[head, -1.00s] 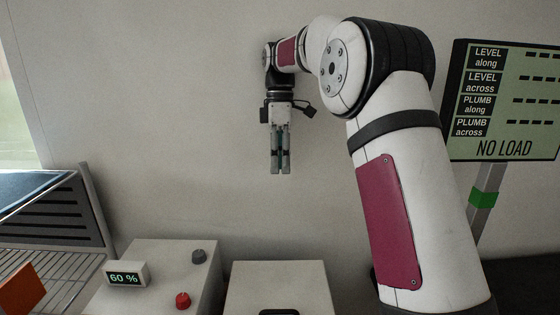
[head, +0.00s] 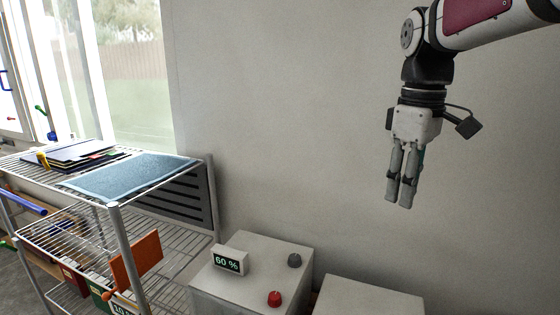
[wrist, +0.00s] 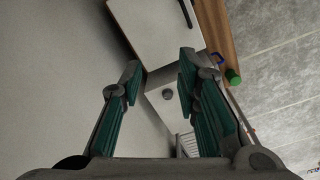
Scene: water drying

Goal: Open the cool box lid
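The cool box seems to be the white box (head: 370,297) at the bottom edge of the head view, with only part of its flat pale top showing. In the wrist view the pale box top (wrist: 160,32) lies at the upper middle, with a black bar handle near its edge. The top looks flat and closed. My gripper (head: 398,203) hangs fingers-down above the box in the head view, well clear of it. In the wrist view its two green-padded fingers (wrist: 160,65) stand apart with nothing between them.
A white control box (head: 250,280) with a 60 % display, a grey knob and a red knob stands left of the cool box. Left of that is a wire rack (head: 120,212) holding a blue mat (head: 135,177) and an orange card (head: 137,262). A plain wall is behind.

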